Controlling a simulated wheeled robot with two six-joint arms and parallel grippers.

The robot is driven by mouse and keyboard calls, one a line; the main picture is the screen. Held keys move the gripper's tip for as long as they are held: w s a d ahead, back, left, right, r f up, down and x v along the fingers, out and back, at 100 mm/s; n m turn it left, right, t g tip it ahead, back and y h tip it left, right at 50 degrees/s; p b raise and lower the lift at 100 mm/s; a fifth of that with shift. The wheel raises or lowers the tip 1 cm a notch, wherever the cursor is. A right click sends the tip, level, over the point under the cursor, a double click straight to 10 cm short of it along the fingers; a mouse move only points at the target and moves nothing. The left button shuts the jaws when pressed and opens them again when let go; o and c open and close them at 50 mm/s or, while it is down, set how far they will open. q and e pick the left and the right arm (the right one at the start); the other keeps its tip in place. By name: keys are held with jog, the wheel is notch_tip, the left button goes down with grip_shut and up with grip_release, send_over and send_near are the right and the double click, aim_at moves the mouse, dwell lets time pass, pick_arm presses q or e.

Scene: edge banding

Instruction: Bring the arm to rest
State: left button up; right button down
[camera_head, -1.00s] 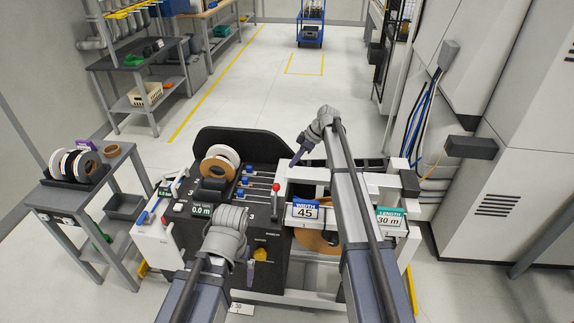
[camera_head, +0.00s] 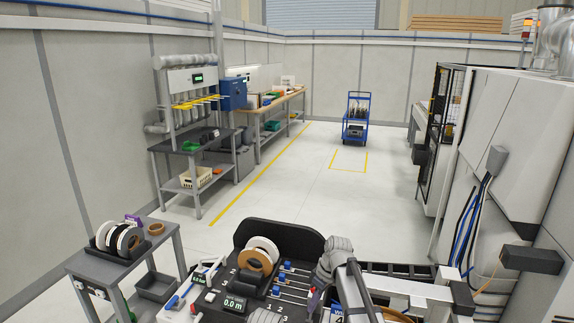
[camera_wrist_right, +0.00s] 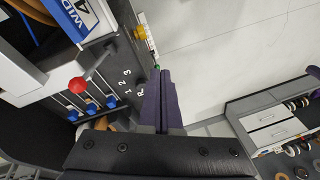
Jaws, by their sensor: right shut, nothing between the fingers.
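My right arm reaches in from the bottom right of the head view, over the banding machine (camera_head: 285,232). Its gripper (camera_head: 312,302) points down and left beside the machine's blue-knobbed sliders. In the right wrist view the dark purple fingers (camera_wrist_right: 163,78) are together with nothing between them. They hang over the edge of the machine's dark panel (camera_wrist_right: 122,70), and whether they touch it cannot be told. My left gripper is out of view.
The red-knobbed lever (camera_wrist_right: 76,84) and blue sliders (camera_wrist_right: 91,107) are left of the fingers in the wrist view. A side table (camera_head: 160,240) with tape rolls stands at left. A tall white cabinet (camera_head: 535,130) is at right. Open floor lies beyond, with a blue cart (camera_head: 356,127).

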jog(key=s+a+f+m+h+b, duration=0.1)
jog(key=s+m+h, duration=0.1)
jog(key=s, duration=1)
jog(key=s+a+f+m+h+b, duration=0.1)
jog(key=s+m, duration=0.3)
jog(key=s, duration=0.8)
jog(key=shift+s+a+f+h, duration=0.4)
jog(key=shift+f+h, duration=0.2)
jog(key=shift+h, duration=0.2)
